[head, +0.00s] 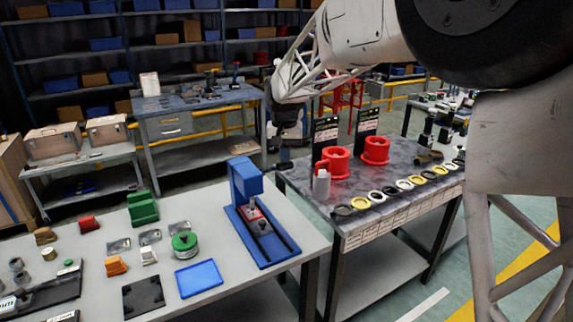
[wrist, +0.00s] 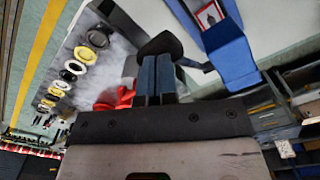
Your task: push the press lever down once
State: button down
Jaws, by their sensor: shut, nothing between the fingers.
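The blue press (head: 245,182) stands at the right end of the grey bench, with a red and white piece (head: 254,214) low at its front. In the wrist view the press (wrist: 228,55) is at upper right. A dark lever (wrist: 195,65) reaches from beside it towards a black knob-like end (wrist: 160,43) at my fingertips. My gripper (wrist: 157,62) is shut and empty, its fingers overlapping the black end in the picture; I cannot tell whether they touch.
A blue tray (head: 199,278), a green round part (head: 184,243) and small blocks lie left of the press. A gap separates the tables.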

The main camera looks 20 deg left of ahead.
jog(key=shift+f, duration=0.2)
jog(key=shift+s+d+f, duration=0.3)
jog(key=shift+f, duration=0.35)
jog(key=shift+s+d+f, duration=0.25)
jog(key=shift+f, duration=0.45)
jog(key=shift+s+d+f, duration=0.3)
jog(key=shift+f, duration=0.35)
jog(key=shift+f, duration=0.3)
jog(key=shift+s+d+f, duration=0.15)
jog(key=shift+f, duration=0.6)
jog(key=shift+s+d+f, duration=0.1)
jog(key=shift+f, duration=0.6)
jog(key=shift+s+d+f, duration=0.15)
jog(key=shift+f, duration=0.9)
jog(key=shift+r, duration=0.15)
notch_tip(320, 180, up, 17)
jog(key=w+a, duration=0.1)
jog(key=shift+w+a, duration=0.2)
dwell(1.2)
